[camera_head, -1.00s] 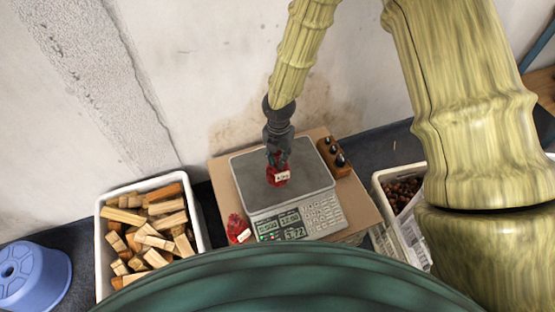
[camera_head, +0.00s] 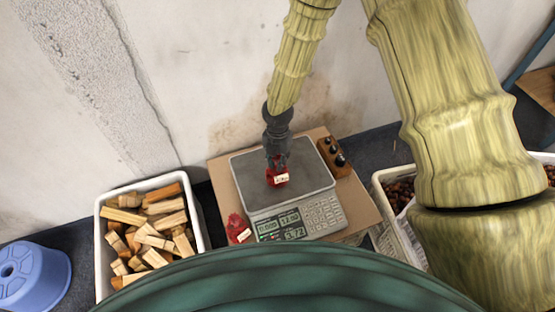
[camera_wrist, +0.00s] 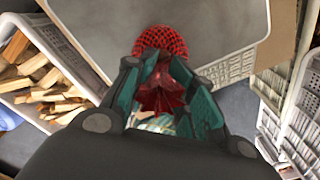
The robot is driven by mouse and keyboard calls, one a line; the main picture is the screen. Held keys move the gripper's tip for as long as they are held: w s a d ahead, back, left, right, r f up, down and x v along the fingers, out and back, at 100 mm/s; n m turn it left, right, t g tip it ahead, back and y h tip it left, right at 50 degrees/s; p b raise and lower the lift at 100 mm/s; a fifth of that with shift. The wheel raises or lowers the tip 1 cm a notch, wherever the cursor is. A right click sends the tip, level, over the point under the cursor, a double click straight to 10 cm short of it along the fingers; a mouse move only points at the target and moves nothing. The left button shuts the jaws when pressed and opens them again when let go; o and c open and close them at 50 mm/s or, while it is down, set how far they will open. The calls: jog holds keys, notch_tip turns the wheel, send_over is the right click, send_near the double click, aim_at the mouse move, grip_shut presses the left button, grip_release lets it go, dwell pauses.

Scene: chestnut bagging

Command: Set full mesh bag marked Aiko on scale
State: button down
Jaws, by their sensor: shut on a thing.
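A red mesh bag (camera_head: 274,171) with a small pale label hangs from my gripper (camera_head: 277,160); the label's writing is too small to read surely. In the wrist view my gripper (camera_wrist: 163,88) is shut on the bag's gathered red neck, and the round mesh body (camera_wrist: 160,40) bulges out beyond the fingers. The bag is over the grey plate of the scale (camera_head: 310,172), near its middle. I cannot tell whether it touches the plate. The scale's lit display (camera_head: 280,224) and keypad are at its front.
Another red bag with a pale label (camera_head: 237,228) lies left of the scale's front. A weight block (camera_head: 334,157) stands right of the plate. A crate of wood pieces (camera_head: 101,240) is at left, a chestnut crate (camera_head: 388,207) at right. A blue stool (camera_head: 35,272) stands far left.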

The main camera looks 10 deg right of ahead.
jog(key=shift+f, duration=0.1)
jog(key=c, duration=1.2)
grip_release()
notch_tip(320, 180, up, 12)
jog(key=shift+r+p, duration=0.15)
jog(key=shift+p, duration=0.35)
jog(key=s+d+f+m+y, duration=0.2)
jog(key=s+f+m, duration=1.3)
jog(key=s, duration=0.2)
jog(key=s+d+f+m, duration=0.2)
jog(key=s+d+m, duration=0.1)
jog(key=s+m, duration=0.2)
jog(key=s+d+f+m+h, duration=0.1)
jog(key=s+d+f+m, duration=0.1)
jog(key=s+d+m, duration=0.2)
jog(key=s+d+f+m+h, duration=0.1)
jog(key=s+d+f+m, duration=0.1)
jog(key=s+m, duration=0.3)
jog(key=shift+s+d+f+m, duration=0.15)
jog(key=shift+s+d, duration=0.2)
jog(key=shift+d, duration=0.1)
jog(key=shift+s+d+f+m, duration=0.1)
jog(key=shift+s+d+m, duration=0.05)
jog(key=shift+s+d, duration=0.25)
